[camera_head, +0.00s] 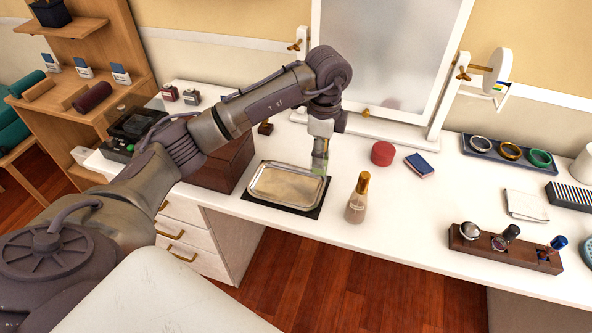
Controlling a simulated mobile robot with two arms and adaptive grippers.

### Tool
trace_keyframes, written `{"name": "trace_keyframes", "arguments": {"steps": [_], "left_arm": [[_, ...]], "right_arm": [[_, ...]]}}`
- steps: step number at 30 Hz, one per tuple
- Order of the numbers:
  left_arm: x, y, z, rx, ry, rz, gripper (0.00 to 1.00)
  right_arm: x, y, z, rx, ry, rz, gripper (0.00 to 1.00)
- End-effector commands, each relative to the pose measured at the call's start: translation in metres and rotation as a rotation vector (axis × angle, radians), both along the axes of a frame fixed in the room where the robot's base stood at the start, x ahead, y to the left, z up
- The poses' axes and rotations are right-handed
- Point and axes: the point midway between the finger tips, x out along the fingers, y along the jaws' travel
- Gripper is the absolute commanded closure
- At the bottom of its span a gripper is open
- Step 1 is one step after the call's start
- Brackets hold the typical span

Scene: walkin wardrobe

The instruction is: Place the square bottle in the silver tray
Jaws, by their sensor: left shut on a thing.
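The silver tray (261,196) is a shallow rectangular metal tray lying on a dark mat on the white dressing table. It looks empty. My left gripper (321,143) reaches over from the left and points down at the tray's right back corner. It is shut on a small greenish, see-through bottle (320,163), which seems to be the square bottle. The gripper hides its upper part. The bottle overlaps the tray's corner in the picture; I cannot tell whether it touches the tray. My right gripper is not in view.
A gold-capped bottle (356,200) stands right of the tray. A brown box (224,165) is close on its left. A red round box (382,153) and a blue booklet (419,165) lie to the right. A mirror (385,60) stands behind. A wooden holder (505,248) is at the front right.

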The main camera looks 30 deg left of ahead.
Motion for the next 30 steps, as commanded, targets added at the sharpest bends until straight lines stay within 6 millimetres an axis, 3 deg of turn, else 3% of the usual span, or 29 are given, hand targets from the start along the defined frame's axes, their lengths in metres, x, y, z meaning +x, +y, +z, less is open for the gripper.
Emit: {"name": "trace_keyframes", "arguments": {"steps": [3, 9, 14, 21, 30], "left_arm": [[-0.010, 0.026, -0.015, 0.002, 0.003, 0.002, 1.00], [-0.017, 0.048, -0.029, 0.000, -0.001, -0.001, 1.00], [-0.019, 0.050, -0.038, -0.001, 0.001, -0.003, 1.00], [-0.018, 0.050, -0.070, 0.000, 0.000, -0.003, 1.00], [-0.018, 0.050, -0.073, 0.000, -0.001, -0.004, 1.00]], "right_arm": [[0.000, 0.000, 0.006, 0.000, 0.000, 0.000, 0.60], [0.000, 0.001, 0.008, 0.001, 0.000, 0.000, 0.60], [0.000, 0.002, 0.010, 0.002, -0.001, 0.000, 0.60], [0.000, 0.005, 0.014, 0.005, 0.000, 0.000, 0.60], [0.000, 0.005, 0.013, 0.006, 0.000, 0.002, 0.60]]}}
